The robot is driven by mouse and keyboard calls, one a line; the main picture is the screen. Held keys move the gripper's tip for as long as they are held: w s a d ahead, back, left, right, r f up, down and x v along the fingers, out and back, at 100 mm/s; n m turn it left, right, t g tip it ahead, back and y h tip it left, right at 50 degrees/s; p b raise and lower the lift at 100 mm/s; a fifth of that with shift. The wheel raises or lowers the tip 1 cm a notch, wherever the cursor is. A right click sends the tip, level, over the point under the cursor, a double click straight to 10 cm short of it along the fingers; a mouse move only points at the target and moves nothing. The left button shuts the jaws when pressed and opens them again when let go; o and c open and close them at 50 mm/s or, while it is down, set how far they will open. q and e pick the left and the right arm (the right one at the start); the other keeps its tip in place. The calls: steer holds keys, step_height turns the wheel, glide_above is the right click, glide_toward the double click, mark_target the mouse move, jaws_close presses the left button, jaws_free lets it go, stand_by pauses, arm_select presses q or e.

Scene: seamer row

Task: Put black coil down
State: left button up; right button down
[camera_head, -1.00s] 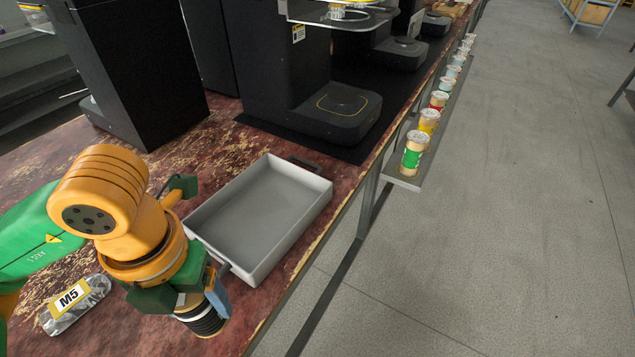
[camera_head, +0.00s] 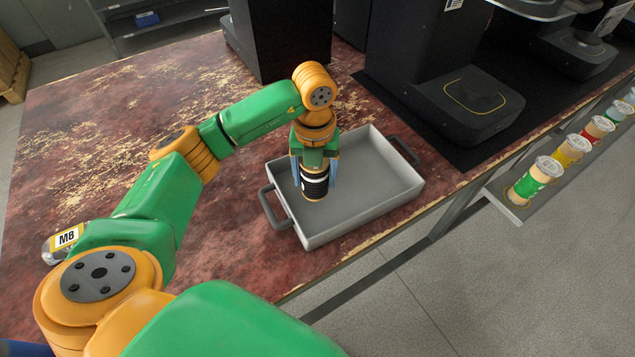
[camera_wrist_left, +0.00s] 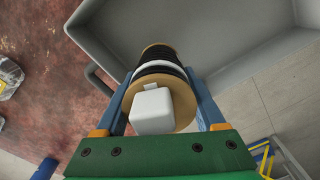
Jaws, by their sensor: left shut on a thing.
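The black coil (camera_head: 314,184) is a spool wound in black with a pale band and tan ends. My left gripper (camera_head: 315,172) is shut on it, one blue finger on each side. In the head view the coil shows in front of the grey tray (camera_head: 380,195), over its left part; whether it touches the tray floor I cannot tell. In the left wrist view the coil (camera_wrist_left: 158,62) sits between the fingers, with a white block at its near end, and the tray (camera_wrist_left: 235,30) lies beyond it. My right gripper is not in view.
The tray has dark handles at both ends and looks otherwise empty. Black machines (camera_head: 465,100) stand behind it. Several coloured spools (camera_head: 536,180) stand on a ledge at the right. A labelled bag (camera_head: 62,240) lies at the left. The red worn tabletop (camera_head: 235,225) is clear left of the tray.

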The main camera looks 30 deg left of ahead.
mark_target(316, 185)
arm_select(q)
steer(key=f, duration=0.1)
steer(key=w+f, duration=0.1)
steer(key=f, duration=0.1)
steer(key=shift+a+f+p, duration=0.15)
steer(key=shift+f+p, duration=0.15)
steer(key=shift+p, duration=0.1)
steer(key=shift+f, duration=0.4)
steer(key=shift+f, duration=0.2)
steer(key=o, duration=1.5)
steer(key=shift+r, duration=0.15)
